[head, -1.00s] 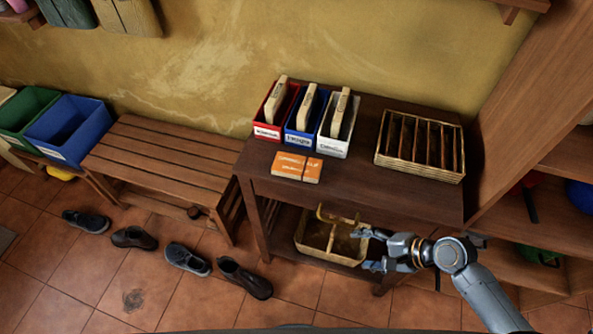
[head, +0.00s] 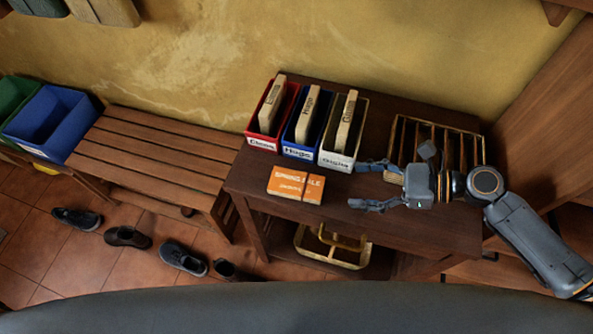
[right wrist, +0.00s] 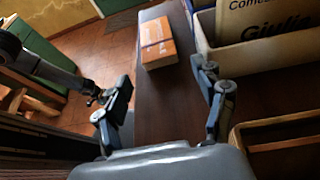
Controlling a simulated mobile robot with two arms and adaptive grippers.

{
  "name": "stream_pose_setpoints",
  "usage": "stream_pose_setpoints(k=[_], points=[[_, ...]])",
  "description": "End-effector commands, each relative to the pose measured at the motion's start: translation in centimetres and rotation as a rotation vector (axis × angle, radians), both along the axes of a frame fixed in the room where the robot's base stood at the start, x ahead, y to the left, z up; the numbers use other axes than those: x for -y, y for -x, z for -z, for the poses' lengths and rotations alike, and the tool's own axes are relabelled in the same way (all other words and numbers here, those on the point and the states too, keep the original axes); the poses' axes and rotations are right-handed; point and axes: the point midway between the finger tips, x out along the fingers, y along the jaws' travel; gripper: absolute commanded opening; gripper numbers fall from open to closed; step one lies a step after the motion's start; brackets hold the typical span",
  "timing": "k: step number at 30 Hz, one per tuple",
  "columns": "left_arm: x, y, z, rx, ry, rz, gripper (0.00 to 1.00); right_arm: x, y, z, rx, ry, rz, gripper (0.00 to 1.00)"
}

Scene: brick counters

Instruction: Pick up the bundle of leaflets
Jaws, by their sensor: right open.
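The bundle of leaflets (head: 295,185) is an orange block with white print and a dark band around it. It lies flat on the dark wooden table, in front of the box row. In the right wrist view the bundle (right wrist: 158,43) lies ahead, beyond the fingertips. My right gripper (head: 359,185) is open and empty above the table, to the right of the bundle and apart from it. Its two fingers (right wrist: 168,85) point toward the bundle in the right wrist view. My left gripper is not clearly seen in the head view.
Red (head: 255,136), blue (head: 298,152) and white (head: 336,160) boxes with upright cards stand behind the bundle. A slatted wicker tray (head: 480,152) sits at the table's right, partly behind my gripper. A divided basket (head: 335,259) is on the lower shelf. A wooden bench (head: 160,150) stands left.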

Motion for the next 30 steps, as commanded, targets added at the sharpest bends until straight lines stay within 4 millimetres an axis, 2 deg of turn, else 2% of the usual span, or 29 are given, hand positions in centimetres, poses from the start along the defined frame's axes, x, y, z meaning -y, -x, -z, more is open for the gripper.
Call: stream_pose_setpoints(k=[3, 9, 17, 24, 30], points=[[0.0, 0.0, -0.4, 0.0, 0.0, 0.0, 0.42, -2.3, -0.7, 0.6, 0.004, -0.005, -0.001, 0.7], [0.0, 0.0, -0.8, 0.0, 0.0, 0.0, 0.42, -5.4, -1.5, 2.1, 0.004, -0.003, 0.0, 0.7], [0.0, -0.1, -1.1, 0.001, 0.0, 0.0, 0.42, -7.2, -1.9, 2.8, 0.005, 0.0, -0.002, 0.7], [0.1, -0.1, -1.8, 0.001, 0.001, 0.0, 0.42, -10.5, -2.6, 4.0, 0.004, -0.001, -0.001, 0.7], [0.1, -0.1, -1.8, 0.001, 0.001, 0.0, 0.42, -11.3, -2.8, 4.5, 0.005, 0.003, 0.0, 0.7]])
